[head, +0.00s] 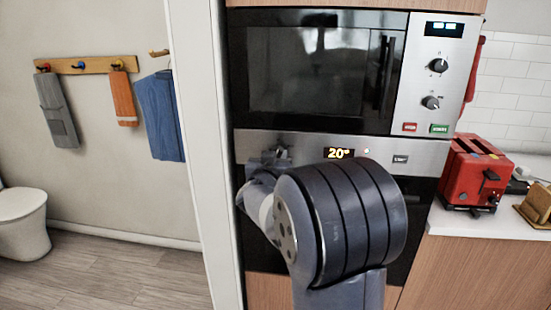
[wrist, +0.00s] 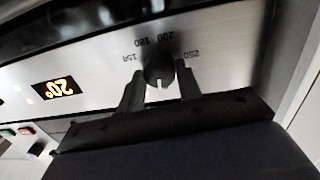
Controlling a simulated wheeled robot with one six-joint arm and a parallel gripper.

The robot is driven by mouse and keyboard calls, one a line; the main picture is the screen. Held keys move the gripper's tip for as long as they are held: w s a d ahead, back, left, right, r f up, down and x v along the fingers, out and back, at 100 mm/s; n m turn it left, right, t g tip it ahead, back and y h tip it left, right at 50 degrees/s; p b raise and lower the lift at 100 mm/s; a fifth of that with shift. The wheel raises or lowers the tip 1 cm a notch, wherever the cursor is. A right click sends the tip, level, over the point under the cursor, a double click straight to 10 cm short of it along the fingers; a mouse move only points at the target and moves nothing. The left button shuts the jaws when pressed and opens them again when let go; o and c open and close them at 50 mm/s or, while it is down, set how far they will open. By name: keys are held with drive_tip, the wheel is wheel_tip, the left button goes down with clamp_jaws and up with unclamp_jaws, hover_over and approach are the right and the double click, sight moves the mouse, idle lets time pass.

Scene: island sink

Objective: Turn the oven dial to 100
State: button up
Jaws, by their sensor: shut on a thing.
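The oven dial (wrist: 158,68) is a dark round knob on the steel oven panel (wrist: 95,70), with a light mark at its lower edge in the wrist view. The printed numbers 150, 180, 200 and 250 around it appear upside down there. My gripper (wrist: 162,85) is shut on the dial, one finger on each side. In the head view my gripper (head: 277,155) is at the left of the oven panel (head: 255,143), and my arm hides most of the oven door. The oven display (head: 338,153) reads 20°; it also shows inverted in the wrist view (wrist: 58,90).
A microwave (head: 320,70) with two knobs sits above the oven. A red toaster (head: 475,170) stands on the counter at right. A white door frame (head: 205,150) stands close to the oven's left side. Towels hang on the left wall.

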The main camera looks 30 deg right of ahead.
drive_tip(key=m+b, duration=0.1)
drive_tip(key=m, duration=0.4)
drive_tip(key=shift+m+y+b, duration=0.4)
drive_tip(key=shift+m+b, duration=0.6)
drive_tip(key=shift+m, duration=1.3)
drive_tip(key=o, duration=1)
drive_tip(key=shift+s, duration=0.1)
drive_tip(key=v, duration=1)
drive_tip(key=shift+s+a, duration=0.2)
drive_tip(key=shift+s, duration=0.05)
